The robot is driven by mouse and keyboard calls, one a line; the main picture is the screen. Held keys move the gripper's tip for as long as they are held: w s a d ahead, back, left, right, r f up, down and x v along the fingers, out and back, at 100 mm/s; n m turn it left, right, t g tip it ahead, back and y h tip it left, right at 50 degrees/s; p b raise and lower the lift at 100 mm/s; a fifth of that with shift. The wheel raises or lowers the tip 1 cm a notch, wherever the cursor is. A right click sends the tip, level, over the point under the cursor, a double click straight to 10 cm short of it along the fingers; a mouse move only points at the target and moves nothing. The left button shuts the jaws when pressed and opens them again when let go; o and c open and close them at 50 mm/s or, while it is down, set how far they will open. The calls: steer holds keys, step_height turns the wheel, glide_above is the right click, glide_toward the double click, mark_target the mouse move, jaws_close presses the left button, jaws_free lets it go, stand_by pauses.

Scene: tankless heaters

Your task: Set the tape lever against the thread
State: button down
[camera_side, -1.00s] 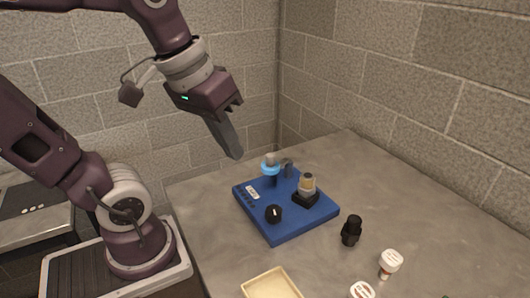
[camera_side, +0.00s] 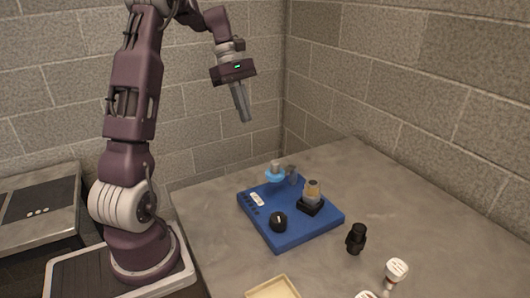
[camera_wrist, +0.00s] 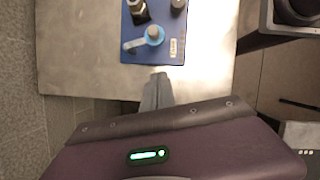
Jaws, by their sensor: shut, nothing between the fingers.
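A blue board (camera_side: 290,228) lies on the grey table and carries the fittings. At its back a light-blue lever (camera_side: 276,177) sits around a grey upright post (camera_side: 275,164). A small grey piece (camera_side: 291,176) stands just right of it; I cannot tell which part is the thread, or whether the lever touches that piece. My gripper (camera_side: 245,120) is shut and empty, pointing down, above and behind the board, apart from everything. Its fingertips show in the wrist view (camera_wrist: 157,77).
The board also carries a black knob (camera_side: 278,221) and an amber-topped fitting (camera_side: 313,190) in a black base. A black part (camera_side: 356,238), a white-capped bottle (camera_side: 396,269) and a cream tray (camera_side: 273,288) are in front. The table's right side is clear.

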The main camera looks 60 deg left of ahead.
mark_target(282, 176)
steer(key=d+f, duration=0.2)
steer(key=f, duration=0.1)
steer(key=w+d+f, duration=0.1)
steer(key=d+f, duration=0.2)
steer(key=w+d+f, duration=0.1)
steer(key=d+f, duration=0.1)
steer(key=f, duration=0.1)
steer(key=shift+d+f, duration=0.1)
steer(key=shift+d, duration=0.15)
steer(key=shift+d, duration=0.1)
steer(key=shift+d+n+t, duration=0.4)
steer(key=shift+d+n, duration=0.45)
steer(key=shift+n, duration=0.25)
steer(key=n, duration=0.1)
steer(key=d+n, duration=0.1)
steer(key=d+n+t+y, duration=0.1)
steer(key=shift+w+d, duration=0.25)
steer(key=shift+w+d+n+t+y, duration=0.15)
steer(key=shift+w+d+n, duration=0.2)
steer(key=shift+d+n, duration=0.3)
steer(key=shift+w+d+n+t+y, duration=0.15)
steer(key=shift+w+d+n, duration=0.3)
steer(key=shift+n, duration=0.3)
steer(key=shift+d, duration=0.2)
